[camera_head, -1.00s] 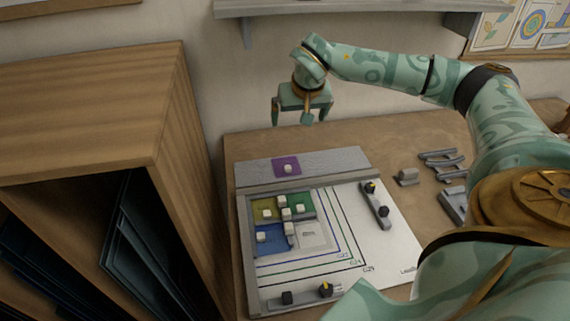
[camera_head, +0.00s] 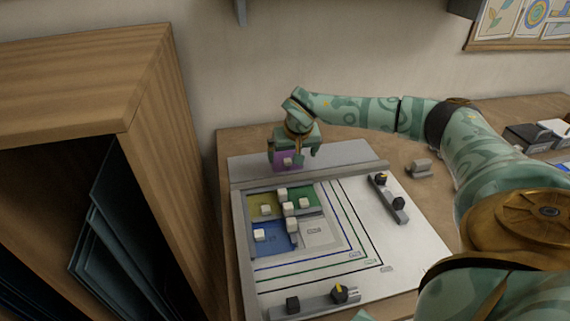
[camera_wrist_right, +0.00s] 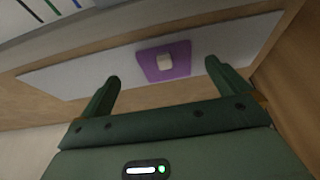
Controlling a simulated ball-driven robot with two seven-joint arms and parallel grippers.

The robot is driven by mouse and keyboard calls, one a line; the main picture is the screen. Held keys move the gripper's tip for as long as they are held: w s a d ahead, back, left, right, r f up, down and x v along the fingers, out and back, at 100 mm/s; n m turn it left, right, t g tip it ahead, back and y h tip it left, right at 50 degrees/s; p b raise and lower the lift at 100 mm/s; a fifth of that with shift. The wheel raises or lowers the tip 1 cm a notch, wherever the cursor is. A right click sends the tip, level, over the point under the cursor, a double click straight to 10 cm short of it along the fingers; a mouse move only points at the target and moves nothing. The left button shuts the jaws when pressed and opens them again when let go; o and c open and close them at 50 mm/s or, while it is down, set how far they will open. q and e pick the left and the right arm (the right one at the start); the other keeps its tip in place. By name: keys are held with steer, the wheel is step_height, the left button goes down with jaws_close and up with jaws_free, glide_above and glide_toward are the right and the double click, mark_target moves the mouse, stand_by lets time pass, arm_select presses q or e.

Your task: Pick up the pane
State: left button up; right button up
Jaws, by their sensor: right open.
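The purple pane (camera_head: 281,164) with a small white knob on it lies on the light grey strip behind the board. It also shows in the right wrist view (camera_wrist_right: 153,71), ahead of the fingers and between their lines. My right gripper (camera_head: 295,162) is above the strip at the pane, partly covering it in the head view. Its two fingers (camera_wrist_right: 162,72) are spread in the wrist view, with nothing between them. I cannot tell the exact height over the pane. My left gripper is out of view.
The board (camera_head: 387,246) in front holds yellow, green and blue panes with white knobs, and a pale square. Grey bars with dark knobs (camera_head: 388,198) lie on its right and front edges. A grey block (camera_head: 420,169) sits right. A wooden cabinet (camera_head: 80,75) stands left.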

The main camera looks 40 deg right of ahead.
mark_target(288, 162)
steer(key=x, duration=0.1)
steer(key=b+x, duration=0.1)
steer(key=x, duration=0.1)
steer(key=b+x, duration=0.1)
steer(key=x, duration=0.1)
steer(key=shift+w+a+f, duration=0.15)
steer(key=shift+w, duration=0.2)
steer(key=shift+s, duration=0.1)
steer(key=c, duration=0.9)
steer(key=shift+r, duration=0.2)
